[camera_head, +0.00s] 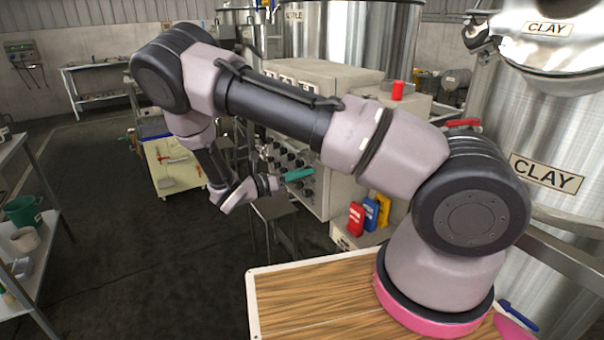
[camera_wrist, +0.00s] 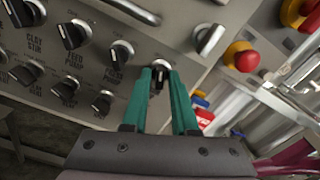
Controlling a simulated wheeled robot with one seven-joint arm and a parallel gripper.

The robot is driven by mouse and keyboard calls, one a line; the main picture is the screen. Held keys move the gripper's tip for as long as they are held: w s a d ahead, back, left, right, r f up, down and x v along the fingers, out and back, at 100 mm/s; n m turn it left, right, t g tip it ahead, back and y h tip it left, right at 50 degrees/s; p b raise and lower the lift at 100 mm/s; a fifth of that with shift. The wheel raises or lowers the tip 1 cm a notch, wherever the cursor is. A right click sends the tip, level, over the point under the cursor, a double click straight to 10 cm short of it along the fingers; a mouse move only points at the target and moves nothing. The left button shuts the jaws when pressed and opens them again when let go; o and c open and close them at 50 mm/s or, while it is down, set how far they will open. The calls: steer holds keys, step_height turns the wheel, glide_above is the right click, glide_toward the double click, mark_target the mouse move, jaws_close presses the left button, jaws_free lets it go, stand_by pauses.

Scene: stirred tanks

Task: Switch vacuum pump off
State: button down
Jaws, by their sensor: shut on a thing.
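The grey control panel (camera_wrist: 190,45) fills much of the wrist view, tilted, with several black and silver rotary knobs. My gripper (camera_wrist: 161,72) has its green fingers on both sides of one small dark-topped knob (camera_wrist: 159,78) at the row's right end, and is shut on it. The fingers hide that knob's surroundings, and I cannot read its label. In the head view my gripper (camera_head: 299,174) reaches the front of the control cabinet (camera_head: 335,190); the gripped knob is hidden there.
A red emergency button (camera_wrist: 241,56) on a yellow base sits right of the gripper. Another silver knob (camera_wrist: 209,39) is above right. A metal stool (camera_head: 273,212) stands below my gripper. Clay tanks (camera_head: 545,140) stand right.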

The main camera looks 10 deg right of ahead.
steer(key=shift+n, duration=0.7)
steer(key=c, duration=0.9)
jaws_free()
steer(key=shift+a, duration=0.1)
steer(key=v, duration=1)
steer(key=shift+s+a, duration=0.15)
steer(key=shift+a, duration=0.15)
steer(key=shift+r, duration=0.1)
